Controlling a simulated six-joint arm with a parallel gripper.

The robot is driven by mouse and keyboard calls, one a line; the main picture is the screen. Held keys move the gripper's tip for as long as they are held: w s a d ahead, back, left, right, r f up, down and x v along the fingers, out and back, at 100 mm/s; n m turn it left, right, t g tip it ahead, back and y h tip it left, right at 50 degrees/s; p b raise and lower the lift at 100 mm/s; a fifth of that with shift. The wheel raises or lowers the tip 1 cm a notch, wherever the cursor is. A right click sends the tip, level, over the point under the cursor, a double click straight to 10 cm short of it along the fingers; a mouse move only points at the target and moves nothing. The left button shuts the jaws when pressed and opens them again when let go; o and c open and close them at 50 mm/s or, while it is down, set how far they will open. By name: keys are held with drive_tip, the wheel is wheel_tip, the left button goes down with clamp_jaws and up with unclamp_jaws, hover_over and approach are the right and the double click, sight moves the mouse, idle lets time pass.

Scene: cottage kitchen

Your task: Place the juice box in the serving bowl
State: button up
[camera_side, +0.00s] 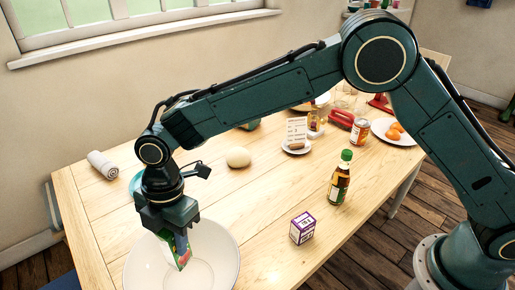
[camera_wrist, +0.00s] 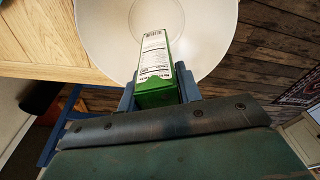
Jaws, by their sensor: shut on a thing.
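The juice box (camera_side: 181,248) is a small green carton with coloured print, held upright but slightly tilted. My gripper (camera_side: 170,226) is shut on its upper part, over the white serving bowl (camera_side: 225,245) at the table's front left. In the wrist view the juice box (camera_wrist: 155,58) shows a white label panel and a green end between the fingers of my gripper (camera_wrist: 158,92). The bowl (camera_wrist: 100,30) lies beyond it. The box's lower end appears within the bowl's outline; I cannot tell whether it touches the bowl.
A purple and white box (camera_side: 302,228) and a bottle with a green cap (camera_side: 340,178) stand right of the bowl. A rolled cloth (camera_side: 102,164) lies far left. A pale round item (camera_side: 238,157), a can (camera_side: 359,132) and a plate of orange food (camera_side: 394,140) are further back.

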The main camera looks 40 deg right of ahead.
sight(181, 264)
drive_tip(key=shift+f, duration=4.8)
drive_tip(key=shift+f, duration=0.1)
drive_tip(key=o, duration=1.1)
drive_tip(key=r, duration=0.4)
drive_tip(key=d+r, duration=0.1)
drive_tip(key=r, duration=0.7)
drive_tip(key=shift+w+d, duration=0.35)
